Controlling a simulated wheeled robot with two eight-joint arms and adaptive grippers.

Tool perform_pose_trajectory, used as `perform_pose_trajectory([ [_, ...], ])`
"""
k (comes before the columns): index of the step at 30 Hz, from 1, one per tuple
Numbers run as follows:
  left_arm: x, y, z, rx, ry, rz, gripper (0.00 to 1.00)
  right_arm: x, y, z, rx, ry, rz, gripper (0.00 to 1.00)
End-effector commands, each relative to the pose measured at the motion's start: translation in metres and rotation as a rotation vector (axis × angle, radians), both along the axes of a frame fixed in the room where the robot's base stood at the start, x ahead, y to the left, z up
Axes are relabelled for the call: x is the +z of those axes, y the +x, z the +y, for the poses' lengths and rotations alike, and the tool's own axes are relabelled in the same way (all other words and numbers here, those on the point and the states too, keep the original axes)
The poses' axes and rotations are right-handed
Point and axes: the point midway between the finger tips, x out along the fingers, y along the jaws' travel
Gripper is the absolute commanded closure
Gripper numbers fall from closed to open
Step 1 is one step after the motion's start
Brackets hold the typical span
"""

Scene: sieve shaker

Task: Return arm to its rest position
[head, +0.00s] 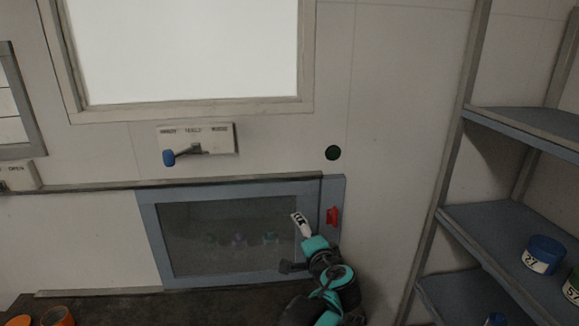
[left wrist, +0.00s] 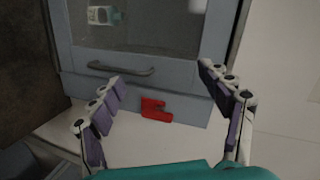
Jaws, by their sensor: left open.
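My left gripper (head: 299,222) is in front of the right side of a blue-grey framed glass hatch (head: 150,235) in the wall. In the left wrist view its two purple-padded fingers (left wrist: 160,75) are spread apart with nothing between them. A red latch-like piece (head: 333,216) is on the right part of the hatch frame, just right of the gripper; it also shows in the left wrist view (left wrist: 155,110), below a dark bar handle (left wrist: 120,70). My right gripper is not in view.
A panel with a blue-knobbed lever (head: 169,157) and a dark green button (head: 333,153) are on the wall above. Shelves (head: 490,222) with a blue jar (head: 543,254) stand at right. Orange containers (head: 57,316) are at lower left. Small jars show dimly behind the glass.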

Motion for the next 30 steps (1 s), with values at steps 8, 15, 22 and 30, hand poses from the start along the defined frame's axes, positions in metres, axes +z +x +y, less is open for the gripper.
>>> perform_pose_trajectory([
  [8,-0.073,-0.091,0.195,0.310,-0.400,0.275,0.22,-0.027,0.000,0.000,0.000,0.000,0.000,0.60],
  [15,-0.150,-0.206,0.268,0.529,-0.807,0.429,0.22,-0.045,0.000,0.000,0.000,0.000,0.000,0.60],
  [22,-0.194,-0.265,0.275,0.625,-1.068,0.481,0.22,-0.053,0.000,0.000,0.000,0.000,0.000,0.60],
  [30,-0.200,-0.274,0.273,0.638,-1.121,0.490,0.22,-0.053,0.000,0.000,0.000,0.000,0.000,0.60],
])
